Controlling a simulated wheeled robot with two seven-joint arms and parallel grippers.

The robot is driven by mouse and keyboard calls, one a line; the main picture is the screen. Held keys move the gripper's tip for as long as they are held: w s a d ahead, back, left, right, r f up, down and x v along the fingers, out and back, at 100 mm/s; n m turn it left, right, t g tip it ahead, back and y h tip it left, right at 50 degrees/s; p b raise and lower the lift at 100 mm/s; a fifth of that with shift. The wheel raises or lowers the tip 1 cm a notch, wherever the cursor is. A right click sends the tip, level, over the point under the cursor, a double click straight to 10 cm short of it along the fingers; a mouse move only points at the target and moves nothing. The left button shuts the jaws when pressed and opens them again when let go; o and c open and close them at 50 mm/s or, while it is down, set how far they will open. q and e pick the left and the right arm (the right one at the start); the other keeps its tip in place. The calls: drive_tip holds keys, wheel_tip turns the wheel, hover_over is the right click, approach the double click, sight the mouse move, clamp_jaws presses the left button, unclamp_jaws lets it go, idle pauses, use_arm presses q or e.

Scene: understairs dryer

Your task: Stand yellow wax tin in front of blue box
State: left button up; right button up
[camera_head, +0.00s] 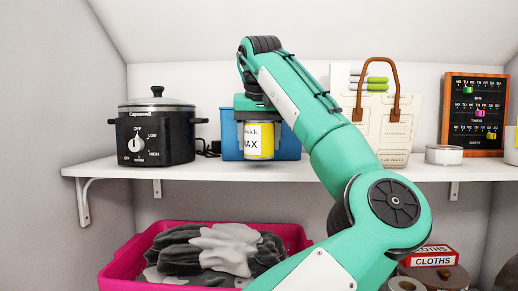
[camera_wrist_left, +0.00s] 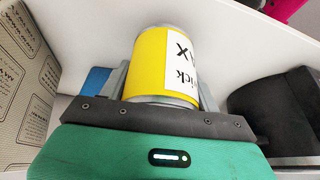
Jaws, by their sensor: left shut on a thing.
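The yellow wax tin (camera_head: 267,139) has a white label with black letters and a grey metal rim. My left gripper (camera_head: 258,117) comes from above and is shut around its upper part. The tin looks upright, in front of the blue box (camera_head: 290,144), and hides part of it. I cannot tell whether its base touches the shelf. In the left wrist view the tin (camera_wrist_left: 150,65) sits between the two fingers of the gripper (camera_wrist_left: 163,88), and a bit of the blue box (camera_wrist_left: 97,80) shows at the left. My right gripper is not in view.
On the white shelf (camera_head: 210,170), a black slow cooker (camera_head: 155,135) stands left of the box. A cream bag (camera_head: 408,125) with a brown handle, a white round tin (camera_head: 444,155) and a dark board (camera_head: 474,112) stand right. Below is a pink basket (camera_head: 122,268) of grey cloths.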

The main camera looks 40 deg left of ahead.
use_arm(q)
wheel_tip(320, 180, down, 2)
drive_tip(key=shift+w+f, duration=0.15)
drive_tip(key=o, duration=1.2)
drive_tip(key=shift+f, duration=0.1)
drive_tip(key=v, duration=1.2)
